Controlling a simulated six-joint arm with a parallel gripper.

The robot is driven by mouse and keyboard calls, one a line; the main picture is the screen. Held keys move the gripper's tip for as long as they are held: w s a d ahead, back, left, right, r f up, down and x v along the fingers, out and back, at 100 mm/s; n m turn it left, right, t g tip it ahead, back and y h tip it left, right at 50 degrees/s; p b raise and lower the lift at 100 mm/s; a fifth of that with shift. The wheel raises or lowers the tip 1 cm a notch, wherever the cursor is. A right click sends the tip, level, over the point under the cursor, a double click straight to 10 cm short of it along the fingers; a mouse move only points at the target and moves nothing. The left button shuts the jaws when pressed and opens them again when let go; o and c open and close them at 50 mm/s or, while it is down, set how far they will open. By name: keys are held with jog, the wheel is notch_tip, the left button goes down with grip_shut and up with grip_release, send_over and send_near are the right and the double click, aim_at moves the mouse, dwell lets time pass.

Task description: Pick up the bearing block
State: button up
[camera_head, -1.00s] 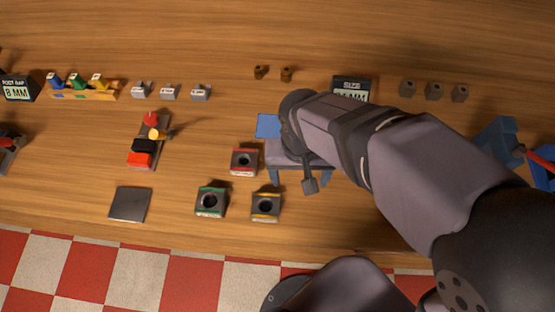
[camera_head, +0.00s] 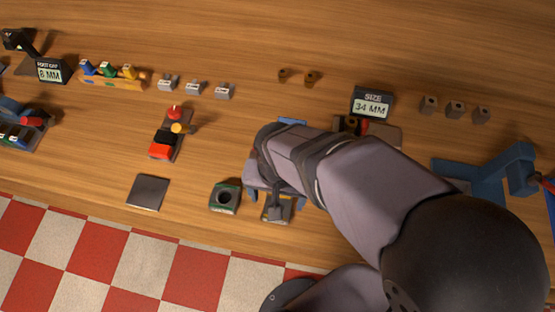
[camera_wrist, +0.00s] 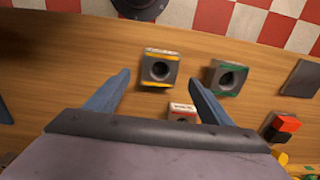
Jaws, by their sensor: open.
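Three dark blocks with round holes stand on the wooden bench. The yellow-striped block (camera_head: 276,212) is partly hidden by my gripper in the head view and shows clearly in the wrist view (camera_wrist: 159,68). The green-striped block (camera_head: 225,196) stands to its left and also shows in the wrist view (camera_wrist: 226,77). The red-striped block (camera_wrist: 182,112) is partly behind my gripper body in the wrist view and hidden in the head view. My gripper (camera_wrist: 159,77) is open and empty. Its two blue fingers appear either side of the yellow-striped block, apparently above it.
A dark square plate (camera_head: 148,192) lies left of the blocks. A size display reading 34 MM (camera_head: 373,103) stands at the back. A blue fixture (camera_head: 515,170) is at the right. Several small grey pieces lie along the back. A red and white checkered surface (camera_head: 120,260) borders the bench's front.

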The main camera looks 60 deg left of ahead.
jog(key=shift+f+p, duration=0.95)
jog(key=shift+f, duration=1.45)
jog(key=shift+d, duration=0.1)
jog(key=c, duration=1.3)
